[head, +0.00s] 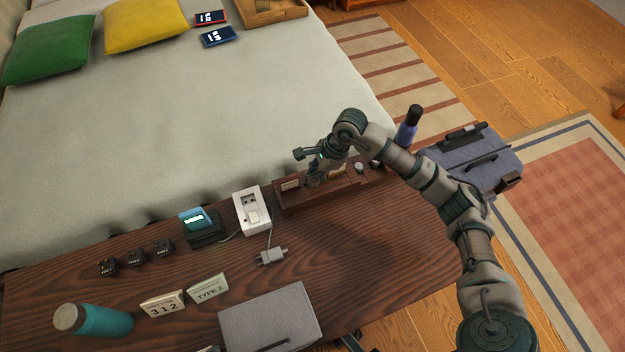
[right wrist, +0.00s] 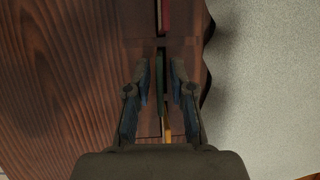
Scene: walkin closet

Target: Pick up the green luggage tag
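My right gripper (head: 318,176) points down into a dark wooden organizer (head: 291,203) at the table's far edge. In the right wrist view my gripper (right wrist: 160,68) is open, with a finger on each side of a thin dark green item (right wrist: 160,72) standing on edge in the organizer. It looks like the green luggage tag, seen edge-on, with a gap to each finger. A red item (right wrist: 164,16) stands above it in the picture and a yellow-orange one (right wrist: 167,125) below. In the head view the green tag cannot be made out behind my gripper. My left gripper is out of view.
On the table (head: 150,265) are a white charger box (head: 252,211), a plug (head: 272,256), a lit teal device (head: 195,220), a teal bottle (head: 95,321) and a grey case (head: 270,320). A blue bottle (head: 407,130) stands right of my wrist. The bed (head: 220,120) lies behind.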

